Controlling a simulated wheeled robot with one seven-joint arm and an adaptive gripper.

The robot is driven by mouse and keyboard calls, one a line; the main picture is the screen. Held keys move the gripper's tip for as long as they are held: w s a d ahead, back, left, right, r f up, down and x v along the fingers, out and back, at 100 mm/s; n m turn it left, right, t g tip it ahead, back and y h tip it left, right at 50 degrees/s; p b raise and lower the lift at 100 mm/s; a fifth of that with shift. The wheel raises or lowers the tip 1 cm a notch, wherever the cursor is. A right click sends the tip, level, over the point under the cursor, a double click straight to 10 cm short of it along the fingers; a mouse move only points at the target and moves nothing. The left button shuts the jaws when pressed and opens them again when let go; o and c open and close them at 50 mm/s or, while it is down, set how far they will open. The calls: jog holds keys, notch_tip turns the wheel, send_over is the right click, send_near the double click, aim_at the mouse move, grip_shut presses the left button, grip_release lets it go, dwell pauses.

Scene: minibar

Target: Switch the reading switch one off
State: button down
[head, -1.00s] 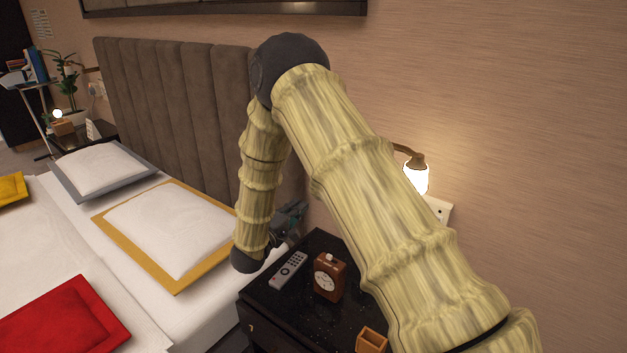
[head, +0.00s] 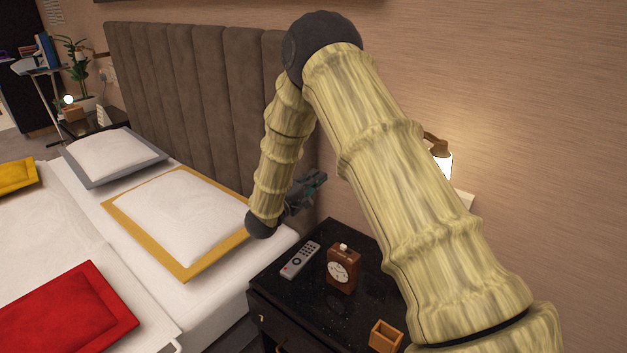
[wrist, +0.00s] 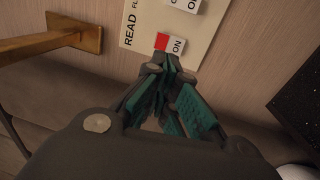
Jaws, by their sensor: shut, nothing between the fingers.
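In the wrist view a cream switch plate (wrist: 196,42) is fixed to the wall, printed "READ" along its left side. Its lower rocker switch (wrist: 178,45) is white with "ON" and has a red part on the left. Another white switch (wrist: 187,5) is cut by the top edge. My gripper (wrist: 168,66) is shut and empty, its teal-padded fingertips at the lower edge of the red-and-white rocker; contact cannot be told. In the head view my gripper (head: 318,180) is by the headboard's right end, partly behind my arm.
A black nightstand (head: 290,310) holds a remote (head: 300,260), a wooden clock (head: 343,270) and a small wooden box (head: 386,336). A lit wall lamp (head: 441,160) is right of my arm. The bed (head: 60,240) fills the left. A wooden bracket (wrist: 75,38) flanks the plate.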

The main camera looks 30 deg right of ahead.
jog(key=x, duration=1)
jog(key=shift+w+d, duration=0.1)
jog(key=shift+d, duration=0.05)
